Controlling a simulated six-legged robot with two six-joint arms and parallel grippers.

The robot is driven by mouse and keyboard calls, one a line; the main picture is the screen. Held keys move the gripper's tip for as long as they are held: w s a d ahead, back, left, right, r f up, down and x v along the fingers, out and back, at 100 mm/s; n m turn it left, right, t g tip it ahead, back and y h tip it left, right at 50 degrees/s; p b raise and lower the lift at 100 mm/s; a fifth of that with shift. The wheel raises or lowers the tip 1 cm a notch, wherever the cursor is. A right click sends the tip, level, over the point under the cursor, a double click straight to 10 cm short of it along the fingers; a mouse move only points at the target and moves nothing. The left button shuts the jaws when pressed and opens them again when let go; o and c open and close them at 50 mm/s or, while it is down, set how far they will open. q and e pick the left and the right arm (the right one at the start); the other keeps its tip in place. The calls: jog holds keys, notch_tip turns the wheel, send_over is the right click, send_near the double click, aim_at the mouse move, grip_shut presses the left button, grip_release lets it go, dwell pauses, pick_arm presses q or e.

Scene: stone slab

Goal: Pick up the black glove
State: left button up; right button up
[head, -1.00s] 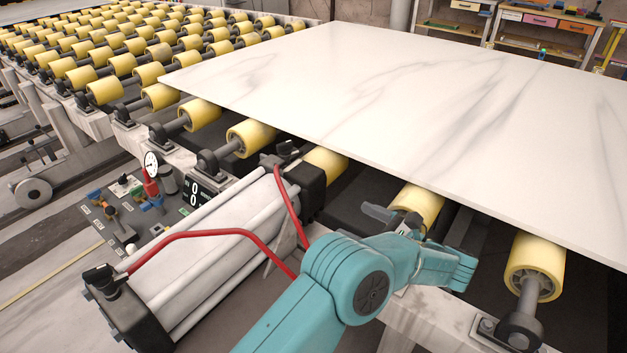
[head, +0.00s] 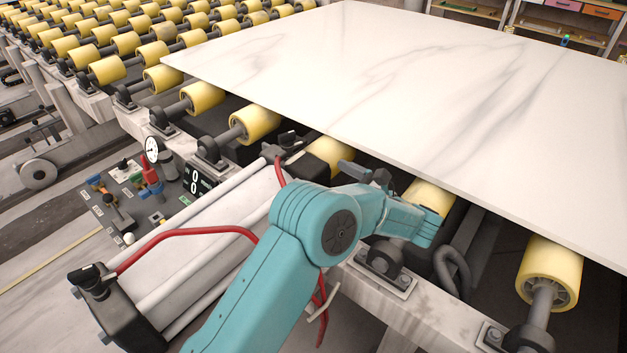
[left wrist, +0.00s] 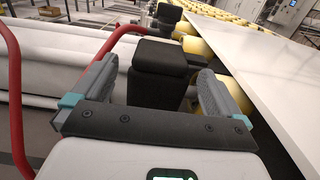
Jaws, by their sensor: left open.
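I cannot make out a black glove in either view. My left gripper (head: 368,176) is open at the end of my teal arm, low beside the near edge of the slab, above the rollers and frame. In the left wrist view its two grey fingers (left wrist: 155,72) stand wide apart with nothing gripped. A black block-shaped part (left wrist: 160,78) shows between the fingers in the picture, seemingly beyond them. I cannot tell how far off it is. My right gripper is not in view.
A white marble slab (head: 400,85) lies on yellow rollers (head: 252,122). A white cylinder with a red hose (head: 190,231) lies beside my arm. A control panel (head: 135,195) with a gauge stands at left. A roller (head: 548,270) and bearing stick out at lower right.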

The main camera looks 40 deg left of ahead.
aim_at(321, 172)
pick_arm(q)
jog(key=a, duration=0.6)
jog(key=shift+w+a, duration=0.3)
jog(key=shift+w, duration=0.1)
jog(key=c, duration=0.8)
